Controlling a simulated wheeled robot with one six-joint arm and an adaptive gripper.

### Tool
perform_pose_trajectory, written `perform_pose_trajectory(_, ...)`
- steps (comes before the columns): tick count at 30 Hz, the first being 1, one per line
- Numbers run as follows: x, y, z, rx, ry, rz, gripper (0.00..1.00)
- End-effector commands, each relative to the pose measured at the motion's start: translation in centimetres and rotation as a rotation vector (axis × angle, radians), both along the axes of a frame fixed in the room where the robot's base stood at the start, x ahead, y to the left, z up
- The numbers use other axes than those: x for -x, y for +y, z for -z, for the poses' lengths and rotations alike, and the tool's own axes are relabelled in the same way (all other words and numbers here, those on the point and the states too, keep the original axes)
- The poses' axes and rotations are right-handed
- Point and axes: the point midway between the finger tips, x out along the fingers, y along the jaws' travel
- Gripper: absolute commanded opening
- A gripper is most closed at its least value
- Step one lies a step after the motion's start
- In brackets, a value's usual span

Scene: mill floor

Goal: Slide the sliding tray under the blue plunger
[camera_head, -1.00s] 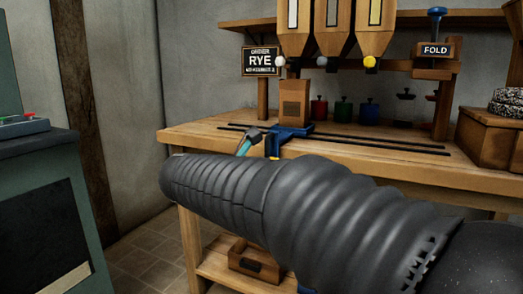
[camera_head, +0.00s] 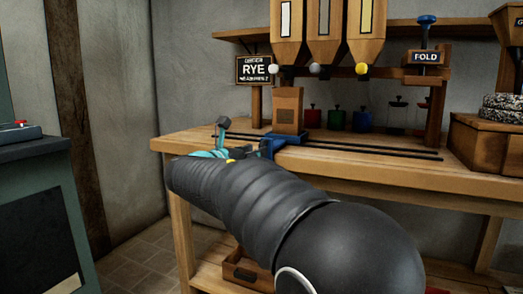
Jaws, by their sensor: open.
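The sliding tray (camera_head: 296,138) is blue and sits on dark rails toward the left of the wooden bench. A brown paper bag (camera_head: 288,110) stands upright on it. The blue plunger (camera_head: 427,20) is at the upper right, above a FOLD sign, well to the right of the tray. My gripper (camera_head: 224,140), with teal fingers and a dark tip, is open just left of the tray's blue front part. One finger points up; my dark arm hides much of the rest. I cannot tell whether it touches the tray.
Three hoppers (camera_head: 325,30) with knobs hang above the tray. A RYE order sign (camera_head: 255,69) is behind. The rails look clear rightward. A wooden crate (camera_head: 485,143) is at the right.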

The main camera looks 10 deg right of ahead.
Motion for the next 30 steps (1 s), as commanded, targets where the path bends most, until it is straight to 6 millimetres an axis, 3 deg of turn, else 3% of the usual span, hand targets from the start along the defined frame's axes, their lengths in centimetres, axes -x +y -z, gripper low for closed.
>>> perform_pose_trajectory(7,-2.0,-2.3,0.0,0.0,0.0,0.002,0.4)
perform_pose_trajectory(19,-2.5,-2.7,0.0,-0.001,-0.001,-0.001,0.4)
perform_pose_trajectory(24,-2.5,-2.7,0.0,-0.001,-0.001,0.0,0.0)
perform_pose_trajectory(30,-2.4,-2.7,-0.1,-0.001,-0.001,0.001,0.0)
